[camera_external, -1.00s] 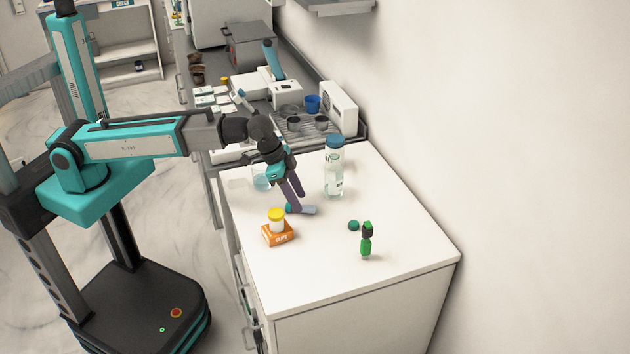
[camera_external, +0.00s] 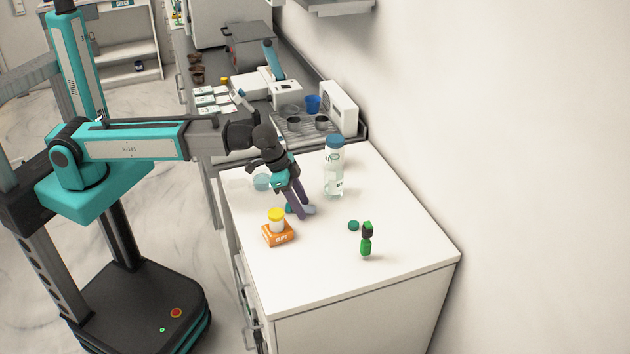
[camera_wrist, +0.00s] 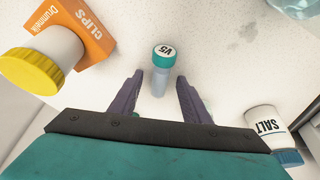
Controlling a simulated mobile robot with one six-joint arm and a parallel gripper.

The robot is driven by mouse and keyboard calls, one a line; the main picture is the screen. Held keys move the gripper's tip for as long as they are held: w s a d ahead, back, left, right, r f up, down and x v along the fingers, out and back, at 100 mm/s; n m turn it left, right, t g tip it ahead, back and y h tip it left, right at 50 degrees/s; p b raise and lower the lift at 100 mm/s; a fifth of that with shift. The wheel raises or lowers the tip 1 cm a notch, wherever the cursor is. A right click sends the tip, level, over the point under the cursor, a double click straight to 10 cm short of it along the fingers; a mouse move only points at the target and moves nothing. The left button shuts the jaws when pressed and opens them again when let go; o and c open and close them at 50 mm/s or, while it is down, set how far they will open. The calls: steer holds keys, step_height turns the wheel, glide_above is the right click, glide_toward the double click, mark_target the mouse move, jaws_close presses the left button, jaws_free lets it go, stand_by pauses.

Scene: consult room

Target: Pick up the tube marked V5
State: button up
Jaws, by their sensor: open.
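The tube marked V5 (camera_wrist: 159,82) has a teal cap with a white label and a pale blue-grey body. My gripper (camera_wrist: 160,80) is open, with one purple finger on each side of the tube's body in the wrist view. The cap sits between and just beyond the fingertips. In the external view my gripper (camera_external: 300,212) is low over the tube. Whether the fingers touch it, I cannot tell.
An orange clips box (camera_external: 278,234) with a yellow-lidded jar (camera_external: 276,222) is close by. A clear bottle (camera_external: 334,172) stands right, a glass beaker (camera_external: 262,182) left. A white salt container (camera_wrist: 268,130) shows in the wrist view. A green object (camera_external: 366,240) stands near the front.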

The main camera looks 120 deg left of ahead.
mark_target(307, 206)
jaws_close()
steer(key=shift+r, duration=0.2)
steer(key=shift+r+b, duration=0.75)
steer(key=shift+r, duration=0.85)
steer(key=s+d+b, duration=0.1)
steer(key=s, duration=0.2)
steer(key=s+d+b, duration=0.1)
steer(key=s, duration=0.2)
steer(key=s+d+b, duration=0.1)
steer(key=s, duration=0.3)
steer(key=shift+s+d+r+b, duration=0.15)
steer(key=shift+r+b, duration=0.1)
steer(key=shift+b, duration=0.75)
steer(key=shift+s+d+b, duration=0.1)
steer(key=shift+s+b, duration=0.1)
steer(key=shift+b, duration=0.55)
steer(key=s+b, duration=0.1)
steer(key=b, duration=0.4)
steer(key=shift+s+d+r+b, duration=0.1)
steer(key=shift+s+d+b, duration=0.2)
steer(key=shift+s+b, duration=0.1)
steer(key=shift+s+d+r+b, duration=0.2)
steer(key=shift+s+d+b, duration=0.05)
steer(key=shift+s+b, duration=0.55)
steer(key=shift+s+d+r+b, duration=0.2)
steer(key=shift+s+b, duration=0.35)
steer(key=shift+b, duration=0.35)
